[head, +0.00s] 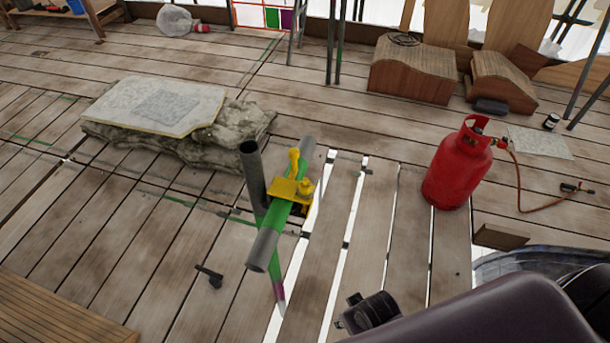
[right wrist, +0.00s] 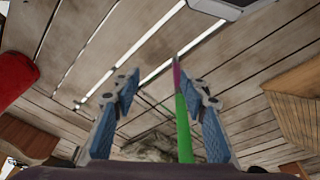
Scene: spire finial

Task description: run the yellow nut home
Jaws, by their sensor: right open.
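A yellow clamp (head: 287,188) sits where the grey scaffold tubes meet, in the middle of the head view. A rounded yellow piece (head: 305,188) at its right side looks like the nut; its thread is too small to make out. My right gripper (right wrist: 160,85) is open and empty in the right wrist view. The green pole (right wrist: 183,125) shows between its blue-padded fingers, closer to the right one. The clamp and nut cannot be made out there. My left gripper is in neither view.
A red gas cylinder (head: 457,165) with a hose stands right of the clamp. A stone slab on a rock (head: 232,125) lies to the left. A small dark object (head: 209,275) lies on the planks. Bright gaps open between planks (head: 320,230) beside the tubes.

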